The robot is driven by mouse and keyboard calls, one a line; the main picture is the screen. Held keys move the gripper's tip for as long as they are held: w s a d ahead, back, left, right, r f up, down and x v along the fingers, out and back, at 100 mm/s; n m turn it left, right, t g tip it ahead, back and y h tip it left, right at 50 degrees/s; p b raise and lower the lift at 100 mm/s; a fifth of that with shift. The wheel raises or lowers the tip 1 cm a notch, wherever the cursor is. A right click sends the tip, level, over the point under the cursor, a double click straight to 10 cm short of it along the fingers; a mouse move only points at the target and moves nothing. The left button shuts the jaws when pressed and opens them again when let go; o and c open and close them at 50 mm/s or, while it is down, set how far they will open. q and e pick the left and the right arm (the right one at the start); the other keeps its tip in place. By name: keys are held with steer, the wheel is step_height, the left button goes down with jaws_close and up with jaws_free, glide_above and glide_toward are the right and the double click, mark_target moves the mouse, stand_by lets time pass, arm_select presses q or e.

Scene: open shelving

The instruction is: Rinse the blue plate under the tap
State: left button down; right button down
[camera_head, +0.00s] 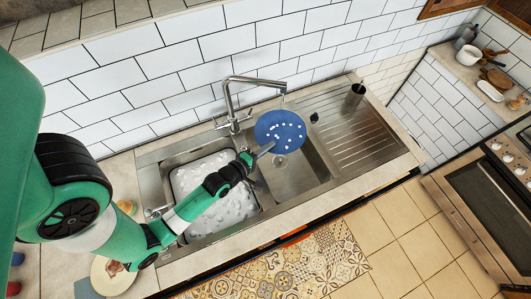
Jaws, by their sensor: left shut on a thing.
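The blue plate (281,130) is held tilted over the right basin (300,180), with white spots on its face that look like foam. My left gripper (262,150) is shut on the plate's near left edge. The chrome tap (231,100) stands behind the sink, and its spout end is just above the plate's far edge. I cannot tell whether water is running. My right gripper is not in view.
A ribbed drainboard (350,130) lies right of the basins, with a dark cup (355,95) at its back. A cream plate (112,284) with food sits on the counter at lower left. A stove (490,195) and a side counter with kitchenware are at the right.

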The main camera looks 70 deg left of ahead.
mark_target(276, 130)
arm_select(q)
steer(key=w+a+b, duration=0.1)
steer(key=a+b, duration=0.1)
steer(key=w+a+f+b, duration=0.1)
steer(key=w+a+b, duration=0.3)
steer(key=shift+w+a+f, duration=0.2)
steer(key=shift+a+f, duration=0.15)
steer(key=shift+f, duration=0.05)
steer(key=shift+w+a, duration=0.4)
steer(key=shift+a, duration=0.05)
